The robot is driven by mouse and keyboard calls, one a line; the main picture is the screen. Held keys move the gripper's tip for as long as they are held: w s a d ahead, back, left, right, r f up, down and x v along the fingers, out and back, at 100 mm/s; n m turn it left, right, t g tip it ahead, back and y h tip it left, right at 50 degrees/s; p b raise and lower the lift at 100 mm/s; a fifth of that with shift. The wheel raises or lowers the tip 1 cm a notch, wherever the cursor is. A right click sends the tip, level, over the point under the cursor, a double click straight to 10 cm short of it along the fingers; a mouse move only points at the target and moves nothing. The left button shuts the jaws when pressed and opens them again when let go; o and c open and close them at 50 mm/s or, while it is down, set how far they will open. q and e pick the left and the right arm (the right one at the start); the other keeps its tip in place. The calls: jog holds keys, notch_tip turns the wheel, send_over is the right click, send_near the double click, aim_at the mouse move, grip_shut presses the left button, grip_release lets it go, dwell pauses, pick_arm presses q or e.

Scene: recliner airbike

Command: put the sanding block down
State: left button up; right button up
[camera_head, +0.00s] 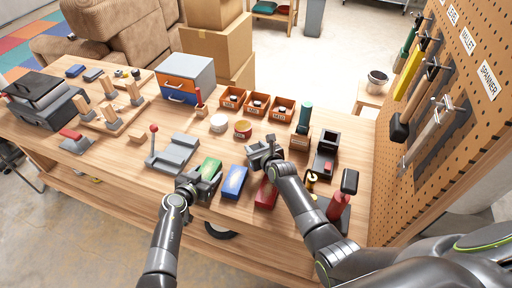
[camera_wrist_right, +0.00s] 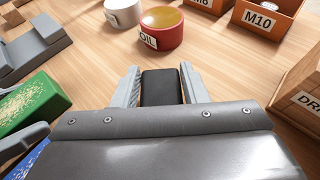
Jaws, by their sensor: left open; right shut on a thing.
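The sanding block (camera_wrist_right: 161,88) shows as a small dark block between the fingers of my right gripper (camera_wrist_right: 160,85) in the right wrist view. The fingers press on its two sides. In the head view my right gripper (camera_head: 262,148) is over the middle of the workbench (camera_head: 120,160), and the block there is mostly hidden by it. I cannot tell whether the block touches the bench top. My left gripper (camera_head: 200,183) is open beside a green box (camera_head: 209,169), low over the bench's front part.
Beyond my right gripper stand a red-yellow oil tin (camera_head: 243,130), a white tin (camera_head: 219,124) and orange bins (camera_head: 257,104). A blue box (camera_head: 233,181) and a red box (camera_head: 266,193) lie nearer. A grey vise-like tool (camera_head: 174,154) is left. A pegboard (camera_head: 470,110) bounds the right.

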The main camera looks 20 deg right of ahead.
jog(key=shift+f, duration=0.1)
jog(key=o, duration=1.1)
jog(key=v, duration=1.2)
jog(key=shift+o, duration=0.5)
